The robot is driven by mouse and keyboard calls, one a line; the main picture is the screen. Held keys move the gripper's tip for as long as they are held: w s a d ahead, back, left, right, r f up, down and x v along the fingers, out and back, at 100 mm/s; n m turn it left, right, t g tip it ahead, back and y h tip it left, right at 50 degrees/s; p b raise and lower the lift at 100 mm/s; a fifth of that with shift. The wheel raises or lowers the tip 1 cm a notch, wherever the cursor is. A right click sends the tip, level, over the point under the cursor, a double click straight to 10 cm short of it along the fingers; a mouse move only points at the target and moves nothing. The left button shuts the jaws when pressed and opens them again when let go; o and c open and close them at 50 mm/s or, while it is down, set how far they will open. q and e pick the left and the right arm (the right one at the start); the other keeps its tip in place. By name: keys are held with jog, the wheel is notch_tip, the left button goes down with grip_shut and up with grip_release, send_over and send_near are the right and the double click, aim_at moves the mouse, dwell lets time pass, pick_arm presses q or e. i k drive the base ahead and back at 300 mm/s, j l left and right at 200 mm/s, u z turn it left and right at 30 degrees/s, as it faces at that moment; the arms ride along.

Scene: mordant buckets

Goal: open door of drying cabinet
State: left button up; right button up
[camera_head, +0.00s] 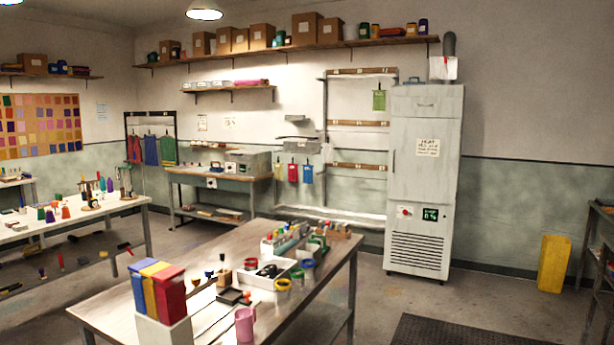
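The drying cabinet (424,180) looks to be the tall pale grey cabinet against the back wall, right of centre. A slim vertical handle (393,161) shows near the door's left edge. Below the door are a red knob (404,211), a small green-lit display (430,214) and a vent grille (416,249). The cabinet stands across the room from me. Neither of my grippers is in view.
A worktable (318,262) with a white tray, tools and coloured binders stands in the foreground, left of the cabinet. A dark floor mat (460,331) lies at the front right. A yellow block (553,263) stands by the right wall. Floor before the cabinet is clear.

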aim_at(423, 156)
jog(key=i+l+z, duration=0.3)
jog(key=i, duration=0.2)
jog(key=i+z, duration=0.25)
jog(key=i, duration=0.25)
jog(key=i+z, duration=0.2)
jog(key=i, duration=3.4)
